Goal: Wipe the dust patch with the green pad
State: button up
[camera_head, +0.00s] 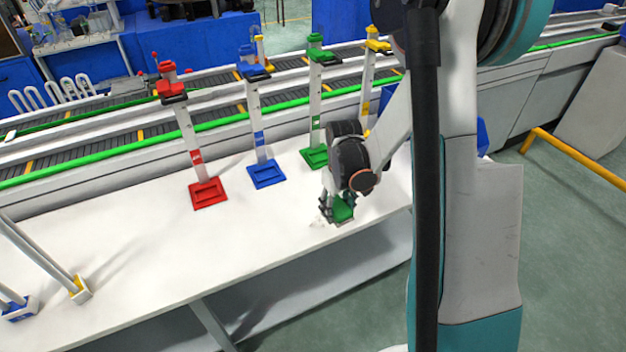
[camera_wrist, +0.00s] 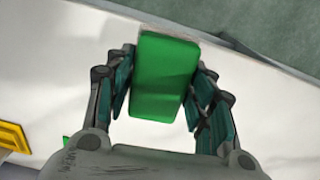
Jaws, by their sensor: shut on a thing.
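The green pad (camera_head: 344,212) is between the fingers of my gripper (camera_head: 338,204), low over the white table near its front edge. In the wrist view the pad (camera_wrist: 163,75) fills the space between both fingers, which are shut on its sides. A faint greyish dust patch (camera_head: 319,221) shows on the table just left of the pad in the head view. Part of it may be hidden under the pad. I cannot tell whether the pad touches the table.
Red (camera_head: 207,194), blue (camera_head: 266,174) and green (camera_head: 315,157) stands rise behind and left of my gripper; a yellow one (camera_head: 369,90) is partly hidden by my arm. A conveyor (camera_head: 130,122) runs behind.

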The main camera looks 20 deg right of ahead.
jog(key=shift+r+p, duration=0.5)
jog(key=shift+r, duration=0.6)
